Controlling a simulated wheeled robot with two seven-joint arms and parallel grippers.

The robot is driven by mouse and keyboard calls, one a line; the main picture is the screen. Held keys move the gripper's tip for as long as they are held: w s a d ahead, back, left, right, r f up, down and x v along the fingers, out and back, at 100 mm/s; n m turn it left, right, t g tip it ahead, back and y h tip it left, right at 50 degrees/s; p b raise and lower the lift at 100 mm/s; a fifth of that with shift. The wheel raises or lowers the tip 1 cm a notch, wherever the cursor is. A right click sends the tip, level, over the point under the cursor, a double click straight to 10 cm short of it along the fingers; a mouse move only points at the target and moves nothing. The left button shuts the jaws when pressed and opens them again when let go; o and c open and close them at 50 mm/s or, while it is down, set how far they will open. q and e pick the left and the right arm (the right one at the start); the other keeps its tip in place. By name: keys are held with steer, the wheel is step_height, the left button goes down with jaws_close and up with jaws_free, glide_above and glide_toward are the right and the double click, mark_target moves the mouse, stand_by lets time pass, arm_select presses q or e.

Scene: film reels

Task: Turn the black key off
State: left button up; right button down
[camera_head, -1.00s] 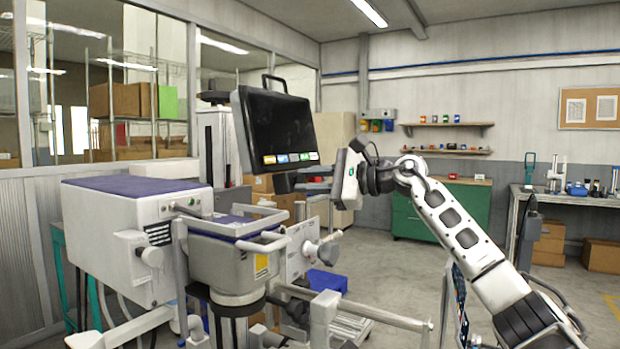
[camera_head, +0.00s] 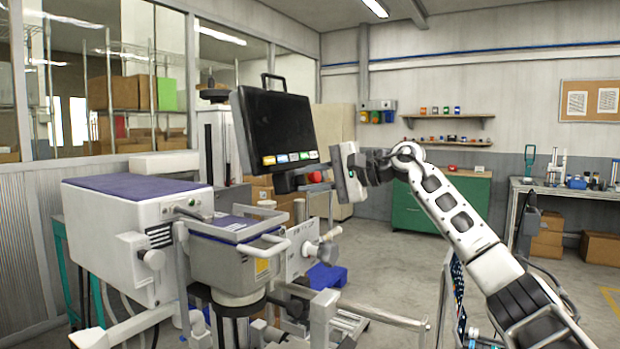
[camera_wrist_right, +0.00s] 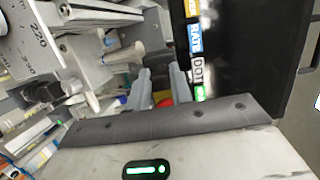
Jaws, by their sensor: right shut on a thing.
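My right gripper (camera_head: 312,186) reaches in from the right to just below the lower edge of the black monitor (camera_head: 278,127). In the wrist view its two grey fingers (camera_wrist_right: 162,76) point away from me beside the monitor. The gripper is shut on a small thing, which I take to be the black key. The key itself is hidden or too small to make out in both views. My left gripper is not in view.
A white machine with a purple top (camera_head: 135,185) stands at the left, with a grey tray unit (camera_head: 235,260) and handles in front. A red round part (camera_head: 315,177) shows near my gripper. A green cabinet (camera_head: 440,205) stands behind.

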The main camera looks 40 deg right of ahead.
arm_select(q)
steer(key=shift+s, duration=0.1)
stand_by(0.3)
arm_select(e)
steer(key=c, duration=1.5)
jaws_free()
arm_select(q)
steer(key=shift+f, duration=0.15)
arm_select(e)
steer(key=shift+s, duration=0.1)
